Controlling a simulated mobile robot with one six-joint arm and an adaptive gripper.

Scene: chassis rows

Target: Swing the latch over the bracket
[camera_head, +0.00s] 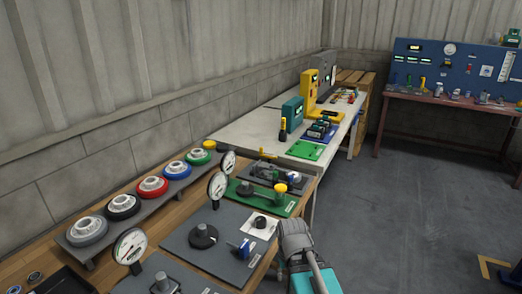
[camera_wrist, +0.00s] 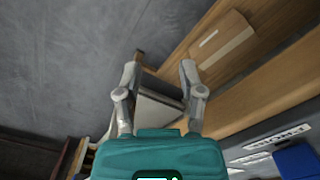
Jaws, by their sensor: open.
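I cannot tell for sure which part is the latch or the bracket. A dark lever arm with a yellow knob (camera_head: 280,188) lies on a green plate (camera_head: 285,207) at the bench's right end. Behind it, a yellow-handled fitting (camera_head: 266,154) stands by a dark plate; its details are too small to read. My gripper (camera_head: 295,228) is in front of the bench's right edge, apart from these parts. In the wrist view my gripper (camera_wrist: 159,70) has its fingers spread, with nothing held; it looks down past the wooden bench edge, and neither part is recognisable there.
Dial gauges (camera_head: 217,187) stand upright among the bench fixtures. A rack of coloured discs (camera_head: 152,186) runs along the wall side. A blue block (camera_wrist: 297,160) and labelled dark plate are near my gripper. Open grey floor (camera_head: 400,210) lies to the right.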

